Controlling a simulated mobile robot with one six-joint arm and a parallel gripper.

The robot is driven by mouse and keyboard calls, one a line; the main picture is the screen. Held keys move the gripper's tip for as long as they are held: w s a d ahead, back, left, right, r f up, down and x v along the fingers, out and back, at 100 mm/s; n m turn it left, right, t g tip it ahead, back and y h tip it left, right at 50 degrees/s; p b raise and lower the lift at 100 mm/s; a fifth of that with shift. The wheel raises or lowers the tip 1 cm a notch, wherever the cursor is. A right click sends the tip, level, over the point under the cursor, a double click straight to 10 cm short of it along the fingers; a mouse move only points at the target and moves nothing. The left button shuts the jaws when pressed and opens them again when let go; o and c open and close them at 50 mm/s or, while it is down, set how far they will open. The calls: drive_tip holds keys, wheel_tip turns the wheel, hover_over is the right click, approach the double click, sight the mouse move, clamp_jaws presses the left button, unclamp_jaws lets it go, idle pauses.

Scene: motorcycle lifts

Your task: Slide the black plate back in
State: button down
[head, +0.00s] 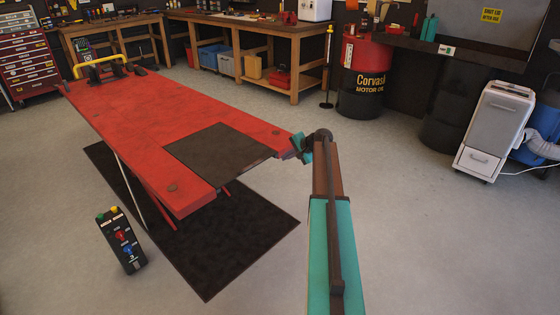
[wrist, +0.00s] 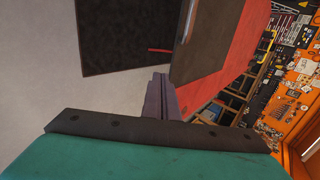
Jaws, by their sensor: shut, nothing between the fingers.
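The black plate (head: 218,152) lies flat in the near end of the red lift table (head: 125,95), with red strips on both sides of it. My gripper (head: 298,147) is at the near right corner of the table, to the right of the plate. In the wrist view my gripper (wrist: 159,78) is shut and empty, its fingertips beside the near edge of the plate (wrist: 210,38). Whether they touch it is unclear.
A black mat (head: 240,245) lies on the floor under the lift. A control box (head: 122,241) stands at the front left. A red drum (head: 364,78), a dark drum (head: 455,105) and a white cabinet (head: 494,130) stand at the back right.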

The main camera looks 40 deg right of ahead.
drive_tip(key=shift+v, duration=1.05)
drive_tip(key=shift+a, duration=0.1)
